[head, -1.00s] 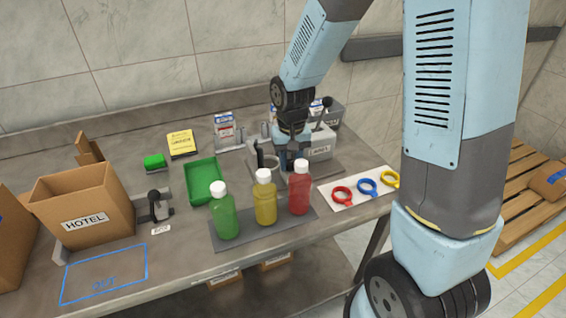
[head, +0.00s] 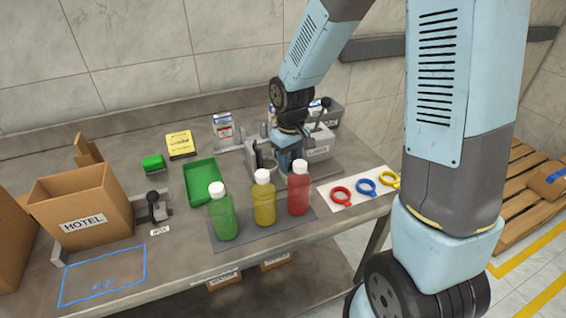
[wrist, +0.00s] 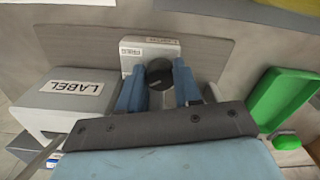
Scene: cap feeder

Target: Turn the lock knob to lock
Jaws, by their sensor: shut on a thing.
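The lock knob (wrist: 159,74) is a dark round knob on a pale block (wrist: 138,46) with small labels, seen from above in the wrist view. My gripper (wrist: 159,80) has its two blue fingers on either side of the knob and is shut on it. In the head view my gripper (head: 291,158) is low over the grey fixture behind the red bottle, and the knob is hidden there. The marking on top of the knob is too small to read.
A grey box marked LABEL (wrist: 70,100) with a lever stands close beside my gripper. A green tray (head: 201,183) lies to the left. Green, yellow and red bottles (head: 263,200) stand in front. Coloured rings (head: 341,196) lie on a white sheet at the right.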

